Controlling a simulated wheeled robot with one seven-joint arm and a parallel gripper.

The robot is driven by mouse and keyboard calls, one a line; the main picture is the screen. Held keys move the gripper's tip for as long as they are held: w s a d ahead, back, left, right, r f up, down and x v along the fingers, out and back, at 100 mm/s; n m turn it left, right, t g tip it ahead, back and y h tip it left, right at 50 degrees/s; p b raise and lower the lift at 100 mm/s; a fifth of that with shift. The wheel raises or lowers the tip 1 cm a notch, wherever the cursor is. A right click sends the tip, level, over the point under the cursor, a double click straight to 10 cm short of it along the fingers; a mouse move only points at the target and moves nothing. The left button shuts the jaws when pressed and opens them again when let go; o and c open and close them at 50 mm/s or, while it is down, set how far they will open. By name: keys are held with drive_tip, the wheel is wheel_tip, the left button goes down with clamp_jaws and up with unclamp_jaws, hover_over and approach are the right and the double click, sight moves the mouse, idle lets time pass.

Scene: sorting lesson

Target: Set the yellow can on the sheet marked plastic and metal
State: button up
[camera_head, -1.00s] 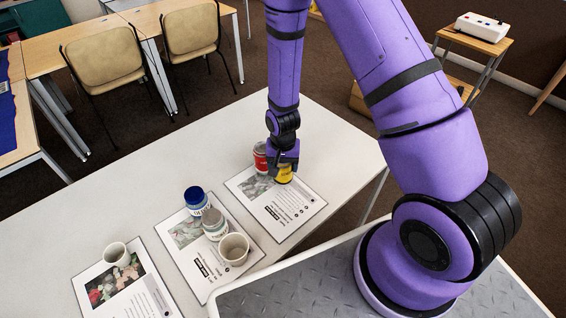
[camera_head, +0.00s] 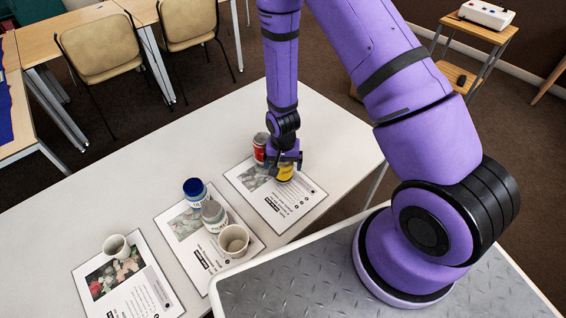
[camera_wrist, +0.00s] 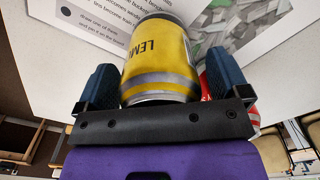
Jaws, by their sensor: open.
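The yellow can (camera_head: 285,175) stands on the right-hand printed sheet (camera_head: 303,199), near its picture. The sheet's heading is too small to read in the head view. My gripper (camera_head: 285,163) is low over the can, with its fingers spread on either side. In the wrist view, the yellow can (camera_wrist: 160,55) lies between the two blue finger pads of my gripper (camera_wrist: 160,78). A narrow gap shows at the pads. A red can (camera_head: 260,149) stands just left of the yellow one, partly hidden by my gripper.
The middle sheet (camera_head: 212,262) holds a blue-topped jar (camera_head: 195,192), a grey-lidded jar (camera_head: 214,216) and a pale cup (camera_head: 233,241). The left sheet (camera_head: 130,300) has another cup (camera_head: 116,248) at its upper edge. The white table (camera_head: 130,190) is clear behind the sheets.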

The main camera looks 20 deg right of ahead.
wheel_tip(320, 180, up, 13)
drive_tip(key=shift+f, duration=0.1)
drive_tip(key=s+d+r+n+t, duration=0.1)
drive_tip(key=s+d+r, duration=0.1)
drive_tip(key=r, duration=1)
drive_tip(key=s+d+r+n+t, duration=0.2)
drive_tip(key=r, duration=1)
drive_tip(key=s+d+r+n+t, duration=0.2)
drive_tip(key=s+d+r, duration=0.1)
drive_tip(key=s+r, duration=1)
drive_tip(key=s, duration=0.4)
drive_tip(key=shift+r, duration=0.35)
